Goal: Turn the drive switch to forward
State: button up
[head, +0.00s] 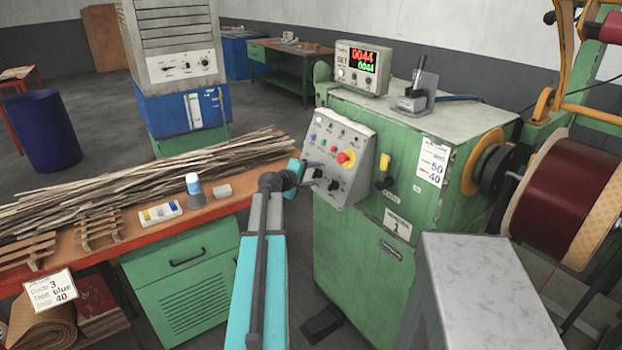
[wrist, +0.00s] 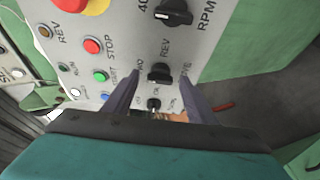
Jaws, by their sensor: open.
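The grey control panel (head: 352,135) is on the front of the green winding machine. In the wrist view, the black drive switch (wrist: 160,73) is on this panel, with "REV" printed above it and partly hidden lettering on both sides. Which mark it points to is hard to tell. My gripper (wrist: 158,80) is open, with one finger on each side of the switch, close to the panel; contact cannot be made out. In the head view my gripper (head: 301,172) is at the panel's lower left, and the arm hides part of that area.
An RPM knob (wrist: 174,12) is above the switch and a smaller black knob (wrist: 153,104) below it. A red stop button (wrist: 92,46), a green button (wrist: 100,76) and a red emergency button (head: 346,158) are nearby. An orange bench (head: 150,225) stands left.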

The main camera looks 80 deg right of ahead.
jog(key=b+v, duration=0.2)
jog(key=v, duration=1.1)
jog(key=shift+a, duration=0.4)
jog(key=shift+w+r, duration=0.1)
